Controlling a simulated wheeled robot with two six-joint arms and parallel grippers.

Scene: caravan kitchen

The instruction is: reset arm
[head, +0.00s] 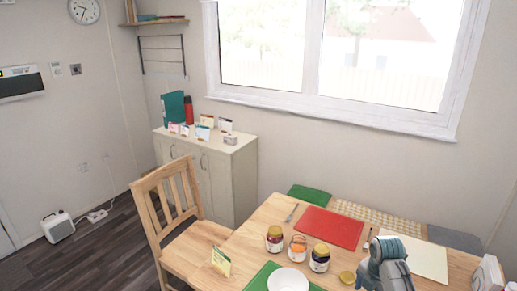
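A grey and teal jointed part (385,262), which looks like my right arm, rises from the bottom edge at the lower right, in front of the table. No fingertips can be made out on it, so I cannot tell whether that gripper is open or shut. My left arm and gripper are not in this view.
The wooden table (245,243) carries several jars, a red mat (331,227), a cream mat (425,257), a white bowl (288,280) and a lid (347,277). A wooden chair (166,210) stands at its left. A cabinet (236,180) stands behind. The floor at left is mostly clear.

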